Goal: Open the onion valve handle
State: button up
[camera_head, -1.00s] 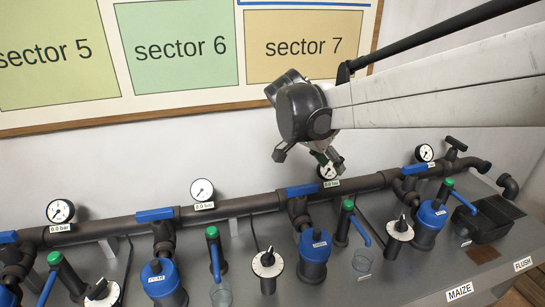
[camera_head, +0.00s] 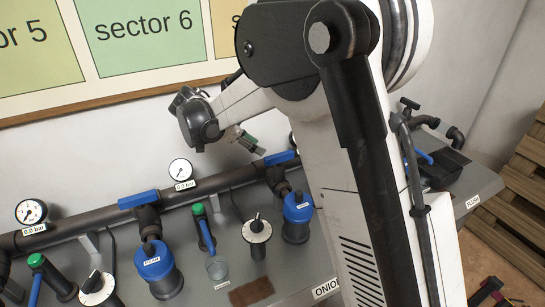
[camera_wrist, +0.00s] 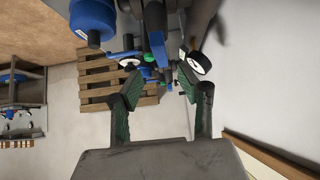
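In the head view, a white label reading "ONION" (camera_head: 326,289) sits on the bench front, partly covered by my arm. Behind it, a blue lever handle (camera_head: 282,157) lies along the black pipe, its right part hidden by my arm. Which lever belongs to that label is not certain. My gripper (camera_head: 248,142) hangs above the pipe, just up and left of this lever, apart from it as far as I can tell. In the wrist view, my gripper (camera_wrist: 161,88) has its two green-padded fingers spread with nothing between them. A blue lever (camera_wrist: 157,45) shows beyond the fingertips.
A pressure gauge (camera_head: 180,170) and another blue lever (camera_head: 138,199) are to the left along the pipe. Blue-capped filters (camera_head: 297,209), dials (camera_head: 257,231) and green-topped posts (camera_head: 199,210) crowd the bench. In the wrist view, a gauge (camera_wrist: 198,63) is close to the right finger.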

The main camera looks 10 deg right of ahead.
aim_at(273, 156)
jog(key=x, duration=0.9)
grip_shut()
